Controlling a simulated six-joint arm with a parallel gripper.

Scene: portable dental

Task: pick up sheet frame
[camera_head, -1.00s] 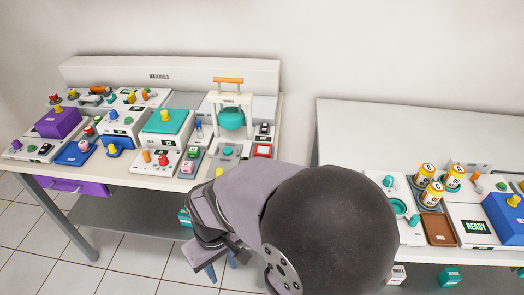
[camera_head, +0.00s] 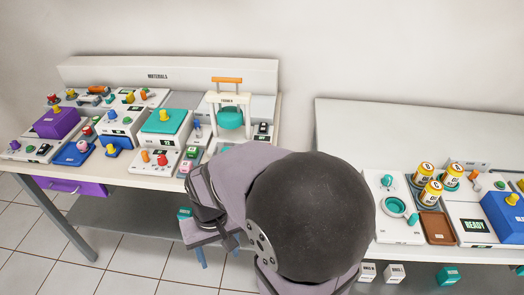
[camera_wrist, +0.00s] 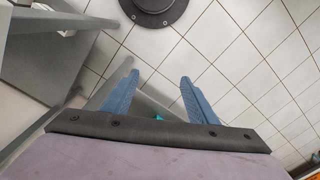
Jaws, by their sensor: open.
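I cannot make out for sure which part is the sheet frame. A white upright former (camera_head: 214,104) with an orange bar (camera_head: 227,80) on top and a teal round part (camera_head: 230,118) inside stands at the right of the left bench. My gripper (camera_wrist: 158,88) is open and empty in the wrist view, its two blue fingers spread apart over the tiled floor. In the head view its blue fingers (camera_head: 218,249) show below the front edge of the left bench, well away from the former. My arm hides part of that bench's front right corner.
The left bench (camera_head: 140,178) is crowded with devices, including a purple box (camera_head: 55,122) and a teal-topped box (camera_head: 165,121). The right bench (camera_head: 445,252) holds several yellow cans (camera_head: 426,172), a brown tray (camera_head: 436,227) and a blue box (camera_head: 505,215). A grey shelf (camera_head: 130,214) lies under the left bench.

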